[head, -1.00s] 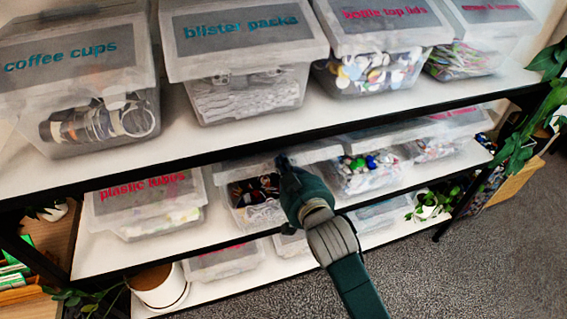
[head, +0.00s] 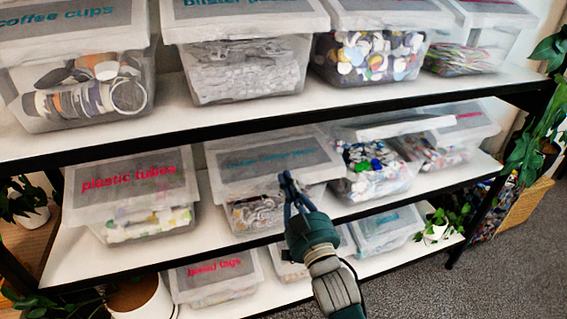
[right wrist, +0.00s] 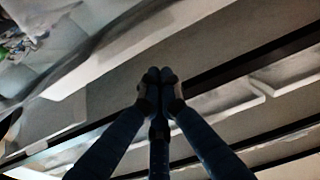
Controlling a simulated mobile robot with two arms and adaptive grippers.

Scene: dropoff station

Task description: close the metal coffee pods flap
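On the middle shelf, the second clear bin from the left (head: 256,217) holds small metallic-looking pieces. Its grey-topped flap (head: 235,170) has a teal label too blurred to read; this looks like the coffee pods bin. The flap lies over the bin and looks roughly flat; I cannot tell if it is fully shut. My right gripper (head: 288,180) is in front of the flap's front edge, overlapping it in the head view; contact is unclear. In the right wrist view its fingertips (right wrist: 160,75) are together and hold nothing. My left gripper is not in view.
The bin to the right (head: 370,178) has a lid (head: 390,126) that looks raised. The plastic tubes bin (head: 130,190) stands left. The upper shelf edge (head: 260,127) runs above the middle row. More bins sit below. Plants stand at both sides.

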